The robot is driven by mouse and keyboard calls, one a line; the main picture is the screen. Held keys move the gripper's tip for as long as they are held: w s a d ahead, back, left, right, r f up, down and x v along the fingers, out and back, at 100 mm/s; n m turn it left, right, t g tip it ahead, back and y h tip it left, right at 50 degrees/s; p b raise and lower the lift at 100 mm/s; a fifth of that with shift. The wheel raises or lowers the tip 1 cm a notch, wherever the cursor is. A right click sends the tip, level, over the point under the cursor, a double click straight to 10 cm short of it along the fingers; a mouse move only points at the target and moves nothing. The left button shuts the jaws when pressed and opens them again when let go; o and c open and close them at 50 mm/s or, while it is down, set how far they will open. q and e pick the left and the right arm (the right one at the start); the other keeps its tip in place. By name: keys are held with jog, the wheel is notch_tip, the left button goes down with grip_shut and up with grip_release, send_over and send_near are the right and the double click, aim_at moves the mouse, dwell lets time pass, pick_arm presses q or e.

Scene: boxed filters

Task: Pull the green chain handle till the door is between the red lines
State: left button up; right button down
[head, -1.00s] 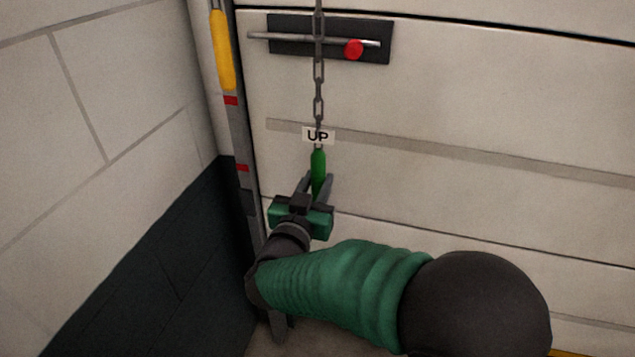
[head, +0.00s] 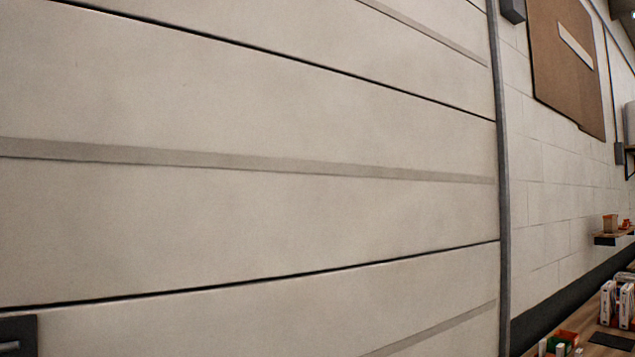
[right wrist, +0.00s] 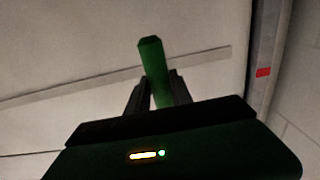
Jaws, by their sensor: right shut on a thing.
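The green chain handle (right wrist: 154,65) stands out between the fingers of my right gripper (right wrist: 160,92) in the right wrist view. The fingers are shut on its lower part in that picture. The chain is not visible now. The pale panelled door (head: 250,200) fills most of the head view. It is also behind the handle in the right wrist view (right wrist: 70,60). One red mark (right wrist: 263,72) shows on the grey rail at the right of the wrist view. The other red mark and my left gripper are out of view.
A grey vertical rail (head: 503,180) edges the door in the head view. Beyond it are a block wall with a brown board (head: 566,65), a small shelf (head: 612,236), and a wooden surface with white boxes (head: 608,303). A dark plate (head: 15,335) shows at bottom left.

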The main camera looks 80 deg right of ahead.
jog(key=shift+f, duration=0.1)
notch_tip(320, 180, up, 24)
jog(key=r+p, duration=0.1)
jog(key=p, duration=2.2)
notch_tip(320, 180, down, 25)
jog(key=b, duration=1.9)
jog(key=shift+a+f, duration=0.1)
jog(key=shift+f, duration=0.05)
